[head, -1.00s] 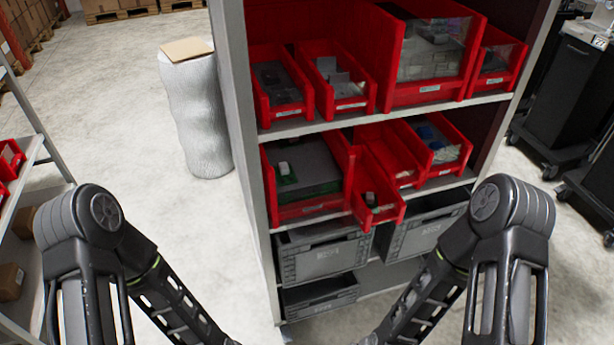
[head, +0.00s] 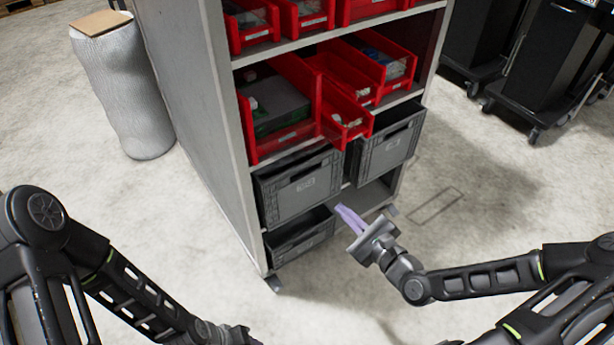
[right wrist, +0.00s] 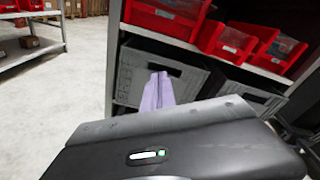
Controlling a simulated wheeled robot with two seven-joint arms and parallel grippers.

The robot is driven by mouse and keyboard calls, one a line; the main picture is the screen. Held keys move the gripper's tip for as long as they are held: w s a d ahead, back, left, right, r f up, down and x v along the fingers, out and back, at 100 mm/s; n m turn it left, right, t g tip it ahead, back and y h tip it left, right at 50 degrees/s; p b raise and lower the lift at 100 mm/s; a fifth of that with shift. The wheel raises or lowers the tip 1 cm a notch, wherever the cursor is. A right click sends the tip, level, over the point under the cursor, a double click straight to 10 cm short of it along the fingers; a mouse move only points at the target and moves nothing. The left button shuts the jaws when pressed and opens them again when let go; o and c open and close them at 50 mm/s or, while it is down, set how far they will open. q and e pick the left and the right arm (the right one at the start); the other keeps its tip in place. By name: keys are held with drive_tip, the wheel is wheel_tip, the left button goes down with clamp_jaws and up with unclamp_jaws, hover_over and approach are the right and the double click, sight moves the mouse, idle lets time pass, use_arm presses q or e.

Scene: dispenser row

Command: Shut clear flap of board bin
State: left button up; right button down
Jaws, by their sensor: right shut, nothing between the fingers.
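A large red bin (head: 272,115) sits at the left of the middle shelf, with a grey panel and some green board showing inside it. I take it for the board bin; I cannot make out a clear flap on it for certain. It shows only in part at the top of the right wrist view (right wrist: 165,18). My right gripper (head: 345,216), with light purple fingers, is shut and empty, below and right of that bin, in front of the grey crates. Its fingers also show in the right wrist view (right wrist: 158,92). My left arm reaches in, but its gripper is outside the view.
Smaller red bins (head: 345,118) stand right of it, one jutting forward. Grey crates (head: 300,187) sit below, close to my right gripper. The shelf's grey side panel (head: 190,100) is at left. A wrapped roll (head: 122,90) stands further left. The floor in front is clear.

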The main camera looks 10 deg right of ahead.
use_arm(q)
drive_tip(key=shift+s+a, duration=0.1)
drive_tip(key=shift+a, duration=0.1)
use_arm(e)
drive_tip(key=r+m, duration=0.1)
drive_tip(key=m, duration=0.1)
drive_tip(key=r+m+t, duration=0.1)
drive_tip(key=m, duration=0.1)
drive_tip(key=a+r+m, duration=0.1)
drive_tip(key=shift+s+r+m+t+y, duration=0.1)
drive_tip(key=shift+r+m+t+y, duration=0.2)
drive_tip(key=shift+r+m, duration=0.1)
use_arm(q)
drive_tip(key=shift+r+p, duration=0.85)
use_arm(e)
approach(298, 142)
drive_tip(key=w, duration=0.1)
drive_tip(key=w+f, duration=0.2)
drive_tip(key=w, duration=0.1)
drive_tip(key=shift+a+f, duration=0.2)
drive_tip(key=shift+f, duration=0.05)
